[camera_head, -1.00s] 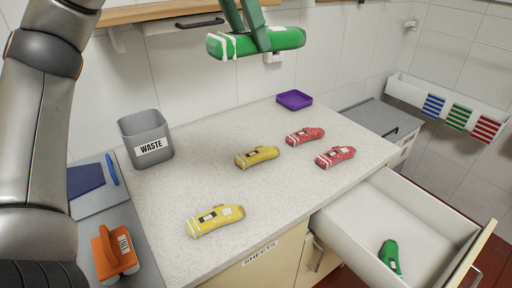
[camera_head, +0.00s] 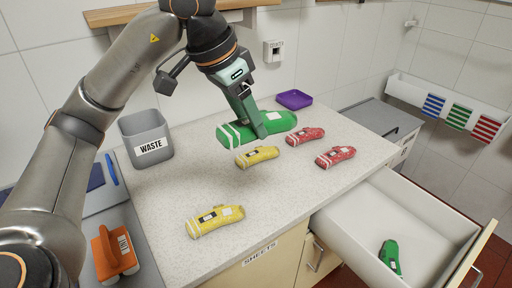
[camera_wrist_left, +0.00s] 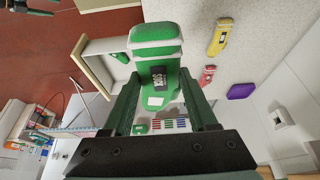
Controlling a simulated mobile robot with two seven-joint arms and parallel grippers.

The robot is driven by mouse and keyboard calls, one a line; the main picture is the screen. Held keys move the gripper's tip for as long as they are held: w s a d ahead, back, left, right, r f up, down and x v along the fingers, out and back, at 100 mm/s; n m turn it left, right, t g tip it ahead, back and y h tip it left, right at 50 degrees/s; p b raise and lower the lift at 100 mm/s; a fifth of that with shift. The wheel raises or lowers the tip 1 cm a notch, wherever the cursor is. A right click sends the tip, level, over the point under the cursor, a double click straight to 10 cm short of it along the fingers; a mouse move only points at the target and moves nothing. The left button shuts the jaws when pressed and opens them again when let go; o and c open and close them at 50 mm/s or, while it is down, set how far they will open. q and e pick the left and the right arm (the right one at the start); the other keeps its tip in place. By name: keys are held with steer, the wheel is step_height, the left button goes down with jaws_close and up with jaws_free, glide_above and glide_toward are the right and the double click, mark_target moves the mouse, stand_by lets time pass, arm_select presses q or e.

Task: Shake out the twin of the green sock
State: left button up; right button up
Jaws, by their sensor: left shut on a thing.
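Another green sock (camera_head: 390,256) lies in the open drawer (camera_head: 350,222) at the lower right. My right gripper does not show in the head view.
Two yellow socks (camera_head: 215,219) and two red socks (camera_head: 335,157) lie on the speckled counter (camera_head: 290,190). A grey waste bin (camera_head: 146,140) stands at the left, a purple tray (camera_head: 295,99) at the back. An orange tool (camera_head: 114,255) lies at lower left. Striped tags (camera_head: 458,117) hang on a white bin.

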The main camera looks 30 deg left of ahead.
mark_target(248, 122)
arm_select(q)
step_height(248, 122, up, 15)
step_height(248, 122, down, 20)
steer(key=shift+r, duration=0.1)
steer(key=shift+s, duration=0.1)
stand_by(0.9)
